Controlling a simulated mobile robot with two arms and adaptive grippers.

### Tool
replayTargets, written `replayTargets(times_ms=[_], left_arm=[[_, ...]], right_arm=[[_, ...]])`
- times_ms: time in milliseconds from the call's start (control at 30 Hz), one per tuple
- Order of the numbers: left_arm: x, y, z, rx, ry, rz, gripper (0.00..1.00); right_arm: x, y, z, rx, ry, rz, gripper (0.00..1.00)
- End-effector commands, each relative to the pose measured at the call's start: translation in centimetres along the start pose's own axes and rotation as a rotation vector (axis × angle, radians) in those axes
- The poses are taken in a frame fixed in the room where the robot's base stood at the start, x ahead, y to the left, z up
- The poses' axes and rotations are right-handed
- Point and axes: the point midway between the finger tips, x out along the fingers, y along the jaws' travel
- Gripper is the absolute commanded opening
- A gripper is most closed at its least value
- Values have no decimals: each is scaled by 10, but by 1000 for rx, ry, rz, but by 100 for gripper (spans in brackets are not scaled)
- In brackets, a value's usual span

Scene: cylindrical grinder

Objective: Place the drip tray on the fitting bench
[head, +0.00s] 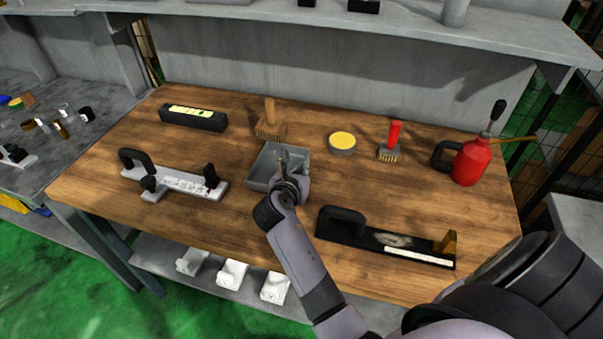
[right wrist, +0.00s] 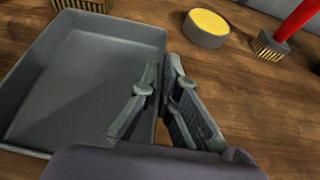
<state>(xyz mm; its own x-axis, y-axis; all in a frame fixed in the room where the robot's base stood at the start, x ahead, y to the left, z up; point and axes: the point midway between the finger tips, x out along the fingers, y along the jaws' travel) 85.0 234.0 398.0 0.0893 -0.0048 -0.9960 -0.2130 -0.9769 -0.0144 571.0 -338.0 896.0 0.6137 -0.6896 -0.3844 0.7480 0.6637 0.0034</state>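The drip tray (head: 256,170) is a shallow grey rectangular tray, level at the middle of the wooden-topped bench (head: 255,225); I cannot tell whether it is slightly raised. It fills the left of the right wrist view (right wrist: 75,85) and looks empty. My right gripper (head: 283,160) is at the tray's right side, and its arm hides part of the near right corner. In the right wrist view the gripper (right wrist: 163,78) has one finger inside the tray and one outside, with the tips closed on the right wall. My left gripper is not in view.
Around the tray are a wooden-handled brush (head: 270,122), a yellow-filled bowl (head: 342,144), a red-handled brush (head: 391,143), a red oil can (head: 470,162), a black-handled tool (head: 385,240), a pale handled tool (head: 175,183) and a black box (head: 193,117). A grey shelf (head: 400,27) overhangs the back.

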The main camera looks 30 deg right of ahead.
Motion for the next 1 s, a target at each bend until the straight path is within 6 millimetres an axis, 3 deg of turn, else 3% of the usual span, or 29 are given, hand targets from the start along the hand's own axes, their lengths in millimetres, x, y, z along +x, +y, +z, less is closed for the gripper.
replayTargets(times_ms=[100,433,767,1000], left_arm=[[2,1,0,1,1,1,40],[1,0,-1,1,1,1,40],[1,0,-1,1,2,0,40],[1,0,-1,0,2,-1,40]], right_arm=[[4,0,-9,1,-2,1,0],[4,0,-10,2,-3,2,0],[4,0,-11,1,0,1,24],[4,0,-11,1,0,1,25]])
